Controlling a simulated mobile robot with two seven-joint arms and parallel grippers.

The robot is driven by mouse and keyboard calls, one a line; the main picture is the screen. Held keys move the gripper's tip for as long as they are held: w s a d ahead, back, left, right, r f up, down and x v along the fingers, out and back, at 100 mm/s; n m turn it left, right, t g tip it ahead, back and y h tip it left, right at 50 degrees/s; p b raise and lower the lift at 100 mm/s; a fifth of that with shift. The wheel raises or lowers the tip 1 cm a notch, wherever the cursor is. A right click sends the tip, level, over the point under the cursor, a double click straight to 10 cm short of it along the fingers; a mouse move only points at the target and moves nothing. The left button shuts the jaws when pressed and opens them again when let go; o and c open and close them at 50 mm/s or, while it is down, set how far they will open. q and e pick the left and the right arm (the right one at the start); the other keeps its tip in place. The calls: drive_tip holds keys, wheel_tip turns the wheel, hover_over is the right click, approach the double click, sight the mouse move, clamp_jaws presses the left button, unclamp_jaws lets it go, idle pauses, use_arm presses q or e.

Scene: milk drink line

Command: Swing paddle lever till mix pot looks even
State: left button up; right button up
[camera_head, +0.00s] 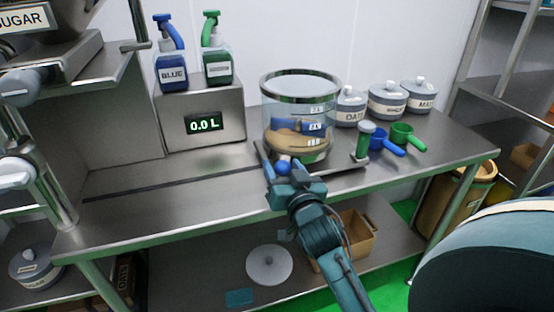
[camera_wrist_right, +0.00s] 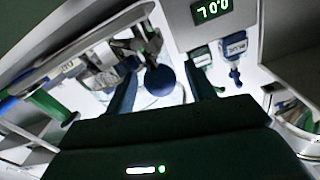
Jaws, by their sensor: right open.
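The clear mix pot (camera_head: 300,95) stands on the bench with a metal rim and a label strip on its side. Its contents show a blue patch above a tan layer, so they look uneven. A blue ball knob (camera_head: 283,168), seemingly the paddle lever's end, sits low at the pot's front. It also shows in the right wrist view (camera_wrist_right: 160,80). My right gripper (camera_head: 279,163) is open at the knob, with one finger on each side. In the wrist view the knob lies between the spread fingers (camera_wrist_right: 161,92); I cannot tell whether they touch it. My left gripper is out of view.
A green-handled upright piece (camera_head: 363,140) stands right of the pot, beside blue (camera_head: 384,140) and green (camera_head: 404,136) scoops. Lidded jars (camera_head: 387,100) stand behind. The bench's left front is clear.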

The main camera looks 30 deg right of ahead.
drive_tip(key=shift+w+d, duration=0.1)
drive_tip(key=shift+w, duration=0.25)
drive_tip(key=shift+c, duration=0.4)
clamp_jaws()
